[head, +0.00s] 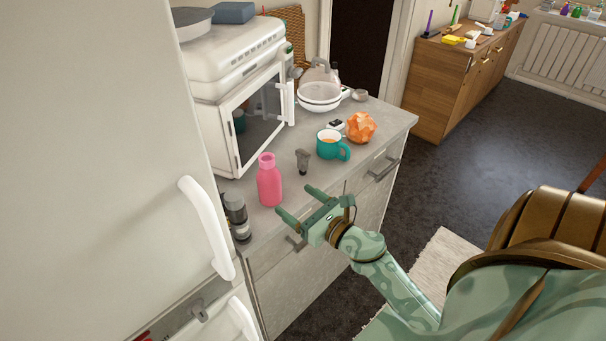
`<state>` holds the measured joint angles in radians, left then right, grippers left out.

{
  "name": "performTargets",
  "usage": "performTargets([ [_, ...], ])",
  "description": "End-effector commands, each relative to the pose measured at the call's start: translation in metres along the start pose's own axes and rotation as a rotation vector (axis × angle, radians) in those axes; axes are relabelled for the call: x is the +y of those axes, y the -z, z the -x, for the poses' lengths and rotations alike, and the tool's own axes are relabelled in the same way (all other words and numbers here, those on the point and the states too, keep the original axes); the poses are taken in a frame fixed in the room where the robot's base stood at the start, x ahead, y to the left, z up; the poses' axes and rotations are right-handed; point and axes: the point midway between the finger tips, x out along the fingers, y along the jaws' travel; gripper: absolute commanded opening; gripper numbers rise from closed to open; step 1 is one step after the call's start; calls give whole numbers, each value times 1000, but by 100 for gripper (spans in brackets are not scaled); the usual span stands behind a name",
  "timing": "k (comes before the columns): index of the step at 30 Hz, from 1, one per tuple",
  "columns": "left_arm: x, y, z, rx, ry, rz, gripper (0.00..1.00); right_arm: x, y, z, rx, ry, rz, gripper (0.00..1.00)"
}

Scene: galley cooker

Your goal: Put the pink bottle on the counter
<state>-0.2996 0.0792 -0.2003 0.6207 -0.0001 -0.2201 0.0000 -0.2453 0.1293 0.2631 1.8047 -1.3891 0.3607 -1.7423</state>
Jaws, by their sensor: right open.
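The pink bottle (269,182) stands upright on the grey counter (379,119), near its front edge and in front of the white microwave. My right gripper (298,202) is open and empty, with its two fingers pointing left toward the bottle. The fingertips look close to the bottle's right side, with a small gap between them and it. My left gripper is not in view.
The microwave (240,98) stands behind the bottle. A dark bottle (237,216) stands to the left, beside the fridge (120,150).

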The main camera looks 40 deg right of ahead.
Motion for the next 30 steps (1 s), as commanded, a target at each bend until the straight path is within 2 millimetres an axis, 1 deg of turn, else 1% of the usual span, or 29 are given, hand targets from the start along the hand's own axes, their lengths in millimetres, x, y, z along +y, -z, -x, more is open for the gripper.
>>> performTargets([
  [1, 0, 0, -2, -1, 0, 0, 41, 0, 1, 6, 1, 0, 0, 78],
  [3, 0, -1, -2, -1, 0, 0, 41, 0, 0, 11, 0, 1, 0, 78],
  [11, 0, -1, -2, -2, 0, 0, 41, 0, 0, 14, 1, 1, -5, 78],
  [13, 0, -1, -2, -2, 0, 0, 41, 1, 12, 15, 20, 8, -69, 78],
  [14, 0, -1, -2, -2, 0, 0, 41, 2, 23, 16, 37, 15, -128, 78],
  [16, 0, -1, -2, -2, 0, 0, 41, 6, 64, 21, 104, 55, -352, 78],
  [17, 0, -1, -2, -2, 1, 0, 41, 9, 88, 26, 143, 85, -482, 78],
  [18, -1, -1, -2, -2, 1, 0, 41, 14, 125, 36, 203, 141, -677, 78],
  [20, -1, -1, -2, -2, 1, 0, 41, 27, 187, 61, 300, 267, -992, 78],
  [21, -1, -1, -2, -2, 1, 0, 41, 37, 229, 84, 363, 379, -1200, 78],
  [23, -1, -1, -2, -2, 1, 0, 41, 53, 288, 127, 441, 584, -1484, 78],
  [24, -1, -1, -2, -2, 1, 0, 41, 65, 321, 159, 476, 737, -1647, 78],
  [26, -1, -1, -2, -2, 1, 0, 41, 81, 363, 210, 500, 986, -1846, 78],
  [27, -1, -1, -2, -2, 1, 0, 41, 91, 385, 245, 497, 1154, -1945, 78],
  [29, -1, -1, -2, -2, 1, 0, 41, 103, 409, 294, 466, 1396, -2051, 78],
  [30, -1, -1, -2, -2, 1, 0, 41, 110, 420, 324, 433, 1541, -2095, 78],
])
